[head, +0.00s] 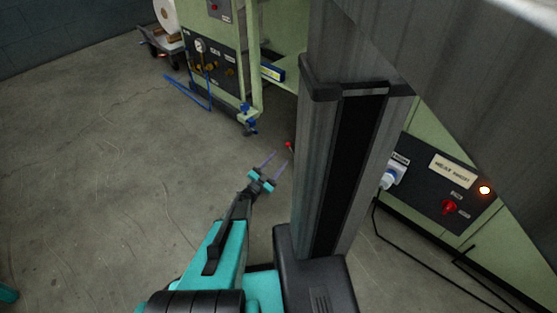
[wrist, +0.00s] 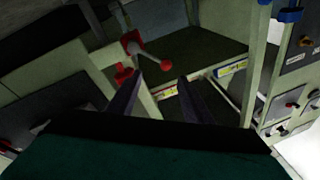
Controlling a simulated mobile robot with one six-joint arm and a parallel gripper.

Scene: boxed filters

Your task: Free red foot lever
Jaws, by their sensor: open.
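A red-tipped lever shows in the wrist view, with a grey rod ending in a red ball (wrist: 167,64) and a red part at its other end (wrist: 131,41). Another red piece (wrist: 124,74) sits just below it, beside the left finger. In the head view a small red ball (head: 289,146) shows low by the machine, partly hidden by my column. My gripper (head: 281,158) is open and empty, just short of that ball. In the wrist view my gripper's fingertips (wrist: 160,78) lie below the ball, which appears between them. I see no contact.
The green machine (head: 262,85) stands ahead, with a gauge panel (head: 210,65) and a blue hose (head: 187,93) on the floor. A panel with a red switch (head: 449,207) and black cables are at right.

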